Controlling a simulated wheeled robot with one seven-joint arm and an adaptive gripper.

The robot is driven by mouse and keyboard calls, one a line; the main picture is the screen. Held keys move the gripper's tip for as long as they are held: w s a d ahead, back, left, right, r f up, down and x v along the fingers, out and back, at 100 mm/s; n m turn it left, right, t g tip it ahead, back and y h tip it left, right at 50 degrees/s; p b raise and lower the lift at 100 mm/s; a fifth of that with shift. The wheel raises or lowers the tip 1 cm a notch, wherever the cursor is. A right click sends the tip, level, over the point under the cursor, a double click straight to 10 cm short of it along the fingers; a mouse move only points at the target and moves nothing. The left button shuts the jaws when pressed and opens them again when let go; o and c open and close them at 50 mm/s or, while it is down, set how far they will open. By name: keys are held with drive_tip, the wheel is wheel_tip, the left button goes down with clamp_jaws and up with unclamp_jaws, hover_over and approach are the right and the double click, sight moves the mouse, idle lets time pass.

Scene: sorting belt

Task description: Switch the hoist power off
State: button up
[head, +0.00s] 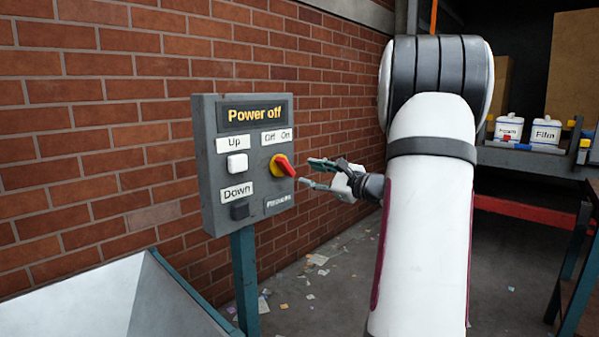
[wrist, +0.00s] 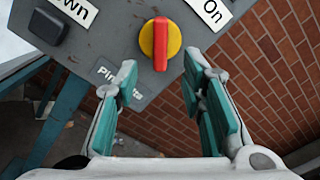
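A grey control box (head: 211,185) on a post has a display (head: 254,114) reading "Power off". A rotary switch (head: 284,166) with a red handle on a yellow base sits below the "Off" and "On" labels. In the head view its handle slants down to the right. In the wrist view the switch (wrist: 161,42) shows just beyond my fingertips, its red handle lined up with the gap. My gripper (head: 315,174) is open and empty, right of the box and apart from the switch. Its two fingers also show in the wrist view (wrist: 161,72).
A white "Up" button (head: 237,163) and dark "Down" button (head: 240,211) are left of the switch. A brick wall (head: 80,150) stands behind. A pale metal chute (head: 110,295) is at lower left. Labelled bins (head: 545,133) stand at the right. Paper scraps litter the floor.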

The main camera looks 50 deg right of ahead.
drive_tip(key=shift+s+a, duration=0.1)
drive_tip(key=shift+s, duration=1.45)
